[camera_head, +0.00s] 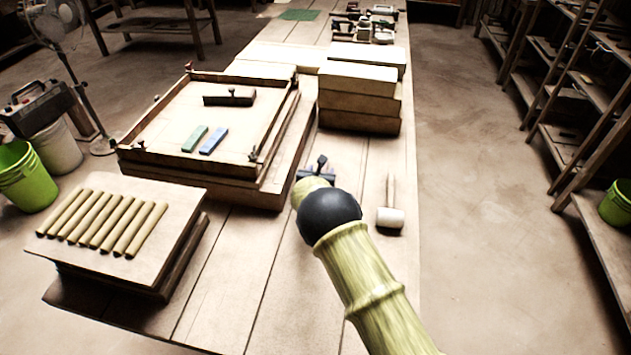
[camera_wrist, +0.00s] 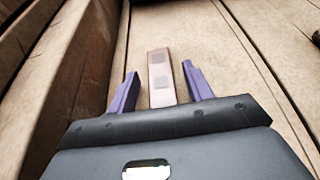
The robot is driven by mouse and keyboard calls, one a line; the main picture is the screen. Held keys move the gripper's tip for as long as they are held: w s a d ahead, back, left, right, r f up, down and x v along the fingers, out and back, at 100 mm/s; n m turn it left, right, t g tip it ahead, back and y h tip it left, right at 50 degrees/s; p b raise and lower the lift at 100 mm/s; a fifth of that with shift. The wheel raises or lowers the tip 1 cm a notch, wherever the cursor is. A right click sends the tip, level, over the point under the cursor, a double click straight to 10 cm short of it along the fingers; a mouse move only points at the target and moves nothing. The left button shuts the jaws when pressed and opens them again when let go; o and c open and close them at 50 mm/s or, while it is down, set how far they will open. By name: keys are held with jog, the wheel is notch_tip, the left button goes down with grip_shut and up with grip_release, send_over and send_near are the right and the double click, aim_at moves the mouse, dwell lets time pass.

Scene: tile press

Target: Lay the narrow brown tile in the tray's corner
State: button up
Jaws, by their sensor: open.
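The narrow brown tile (camera_wrist: 161,75) lies on the bench planks in the wrist view, pointing away from my wrist. My gripper (camera_wrist: 154,88) is open, with one purple finger on each side of the tile's near part and a gap on both sides. In the head view my arm mostly hides this spot, and I cannot make out the tile there. The wooden tray (camera_head: 158,129) stands left of my gripper, raised on a thick board. A green tile (camera_head: 195,138) and a blue tile (camera_head: 214,141) lie inside near its front side. A dark bar with a knob (camera_head: 229,98) lies farther back in it.
A white-headed mallet (camera_head: 390,217) lies right of my arm. Stacked blocks (camera_head: 358,98) stand behind it. A board with several yellow-green rods (camera_head: 174,191) sits at the front left. The front middle planks are clear. A wooden edge (camera_wrist: 75,60) runs along the wrist view's left.

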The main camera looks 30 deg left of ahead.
jog(key=v, duration=1.1)
jog(key=shift+s, duration=0.15)
dwell(0.4)
